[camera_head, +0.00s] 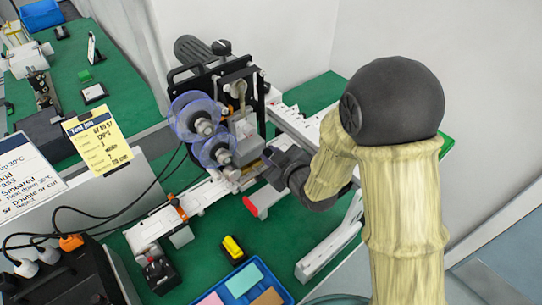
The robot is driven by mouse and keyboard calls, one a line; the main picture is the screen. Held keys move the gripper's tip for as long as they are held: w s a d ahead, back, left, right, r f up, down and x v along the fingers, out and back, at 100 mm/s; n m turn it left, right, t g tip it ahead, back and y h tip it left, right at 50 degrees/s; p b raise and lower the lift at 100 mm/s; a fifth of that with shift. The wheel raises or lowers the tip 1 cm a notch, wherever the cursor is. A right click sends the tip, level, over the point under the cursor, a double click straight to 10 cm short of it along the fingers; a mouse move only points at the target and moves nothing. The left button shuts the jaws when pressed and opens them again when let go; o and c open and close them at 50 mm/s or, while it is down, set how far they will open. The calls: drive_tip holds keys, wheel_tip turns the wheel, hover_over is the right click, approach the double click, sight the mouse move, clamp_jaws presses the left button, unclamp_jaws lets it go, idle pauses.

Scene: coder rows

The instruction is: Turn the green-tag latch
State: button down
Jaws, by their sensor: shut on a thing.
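The coder machine (243,88) stands on the green bench, with two clear bluish reels (204,126) on its front. My gripper (268,160) reaches in from the right at the coder's lower right side. Its jaws are shut on a small part there, which the dark gripper body largely hides. I cannot make out a green tag at the jaws, so I cannot tell for sure that the held part is the green-tag latch.
A white rail (190,199) runs through the coder. A red-ended bar (250,206) sticks out below my gripper. A blue tray (243,285) with coloured cards, a yellow-and-black block (234,249) and a black box with cables (75,283) stand in front. A yellow note (98,139) stands left.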

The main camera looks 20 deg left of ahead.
drive_tip(key=shift+d+m+g, duration=0.1)
drive_tip(key=shift+m+g, duration=0.3)
drive_tip(key=shift+m, duration=0.2)
drive_tip(key=c, duration=1.3)
unclamp_jaws()
drive_tip(key=shift+o, duration=0.2)
drive_tip(key=b+v, duration=0.1)
drive_tip(key=v, duration=0.6)
drive_tip(key=shift+d, duration=0.2)
